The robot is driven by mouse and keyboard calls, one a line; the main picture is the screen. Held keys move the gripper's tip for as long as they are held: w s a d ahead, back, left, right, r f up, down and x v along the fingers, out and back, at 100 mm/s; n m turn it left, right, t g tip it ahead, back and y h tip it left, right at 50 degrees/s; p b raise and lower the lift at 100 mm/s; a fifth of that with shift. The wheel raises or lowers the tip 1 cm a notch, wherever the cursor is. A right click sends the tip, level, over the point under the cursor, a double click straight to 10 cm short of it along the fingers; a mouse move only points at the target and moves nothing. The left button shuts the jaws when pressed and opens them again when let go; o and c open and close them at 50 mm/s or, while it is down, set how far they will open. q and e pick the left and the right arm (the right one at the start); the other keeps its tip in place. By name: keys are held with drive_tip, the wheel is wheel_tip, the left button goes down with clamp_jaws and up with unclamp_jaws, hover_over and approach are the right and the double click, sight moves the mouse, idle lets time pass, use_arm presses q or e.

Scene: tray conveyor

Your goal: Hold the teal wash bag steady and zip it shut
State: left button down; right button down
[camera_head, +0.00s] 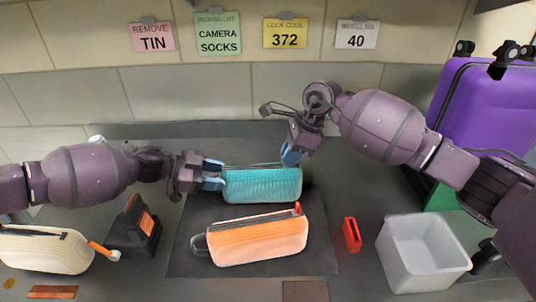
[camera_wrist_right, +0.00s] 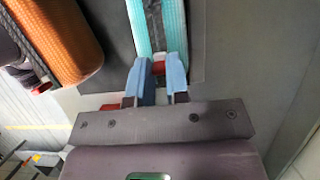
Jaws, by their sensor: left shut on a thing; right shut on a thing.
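The teal wash bag (camera_head: 262,186) lies at the back of the dark mat. In the right wrist view its two teal edges (camera_wrist_right: 173,25) run apart with a dark gap between them. My left gripper (camera_head: 214,175) is shut on the bag's left end. My right gripper (camera_head: 291,157) is at the bag's upper right end. In the right wrist view, its blue fingers (camera_wrist_right: 160,74) are shut on a small red zip pull (camera_wrist_right: 158,68) at the near end of the gap. The fingers hide part of the pull.
An orange bag (camera_head: 258,240) with a red pull lies in front of the teal bag. A cream bag (camera_head: 45,249) and dark stand (camera_head: 134,228) are at left. A red item (camera_head: 352,235), white bin (camera_head: 384,250) and purple suitcase (camera_head: 480,105) are at right.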

use_arm(q)
drive_tip(key=shift+s+f, duration=0.1)
drive_tip(key=shift+f, duration=0.05)
use_arm(e)
drive_tip(key=shift+w+d, duration=0.15)
drive_tip(key=shift+d, duration=1.05)
drive_tip(key=c, duration=1.1)
unclamp_jaws()
drive_tip(key=v, duration=1.2)
